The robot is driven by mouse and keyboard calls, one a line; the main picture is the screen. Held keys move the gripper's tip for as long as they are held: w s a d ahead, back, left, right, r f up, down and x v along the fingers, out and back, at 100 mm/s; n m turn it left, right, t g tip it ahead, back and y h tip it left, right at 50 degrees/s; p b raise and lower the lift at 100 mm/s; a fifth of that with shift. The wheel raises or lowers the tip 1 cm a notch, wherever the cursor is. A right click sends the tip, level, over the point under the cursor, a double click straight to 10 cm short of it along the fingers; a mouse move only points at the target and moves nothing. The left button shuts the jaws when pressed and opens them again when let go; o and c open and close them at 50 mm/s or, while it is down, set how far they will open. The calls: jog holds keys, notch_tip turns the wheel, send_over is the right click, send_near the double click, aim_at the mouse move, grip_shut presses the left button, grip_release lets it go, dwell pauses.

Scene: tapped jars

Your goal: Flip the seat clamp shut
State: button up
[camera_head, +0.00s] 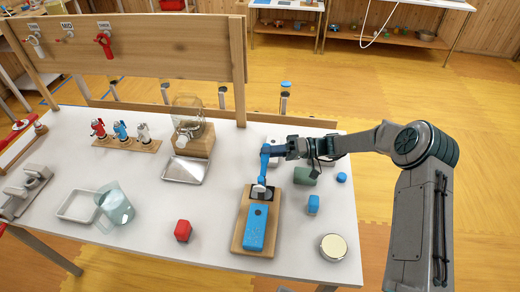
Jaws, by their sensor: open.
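The seat clamp is a blue body (256,227) lying on a wooden board (238,240) on the white table. A blue arm (264,163) stands up steeply from a pale hinge at the board's far end, so the clamp looks raised and open. My gripper (280,151) is just right of the upper end of this blue arm, with its jaws pointing left. The jaws are open; they are small here, and I cannot tell whether they touch the blue arm.
A red block (183,230), a blue block (313,204) and a round cream-topped tin (333,246) stand around the board. A green block (304,176) sits below my wrist. A glass jar (188,115), metal tray (184,169) and clear pitcher (115,205) are to the left.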

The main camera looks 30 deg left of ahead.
jog(key=shift+p+x, duration=0.3)
jog(key=shift+x, duration=1.25)
grip_shut()
jog(key=shift+b, duration=0.45)
jog(key=s+d+r+n+t+h+b, duration=0.1)
jog(key=s+n+b, duration=0.5)
jog(key=b, duration=1.8)
notch_tip(320, 180, up, 2)
jog(key=d+n+t, duration=0.1)
jog(key=n+t, duration=0.1)
jog(key=n, duration=0.2)
jog(key=shift+s, duration=0.25)
jog(key=shift+r, duration=0.2)
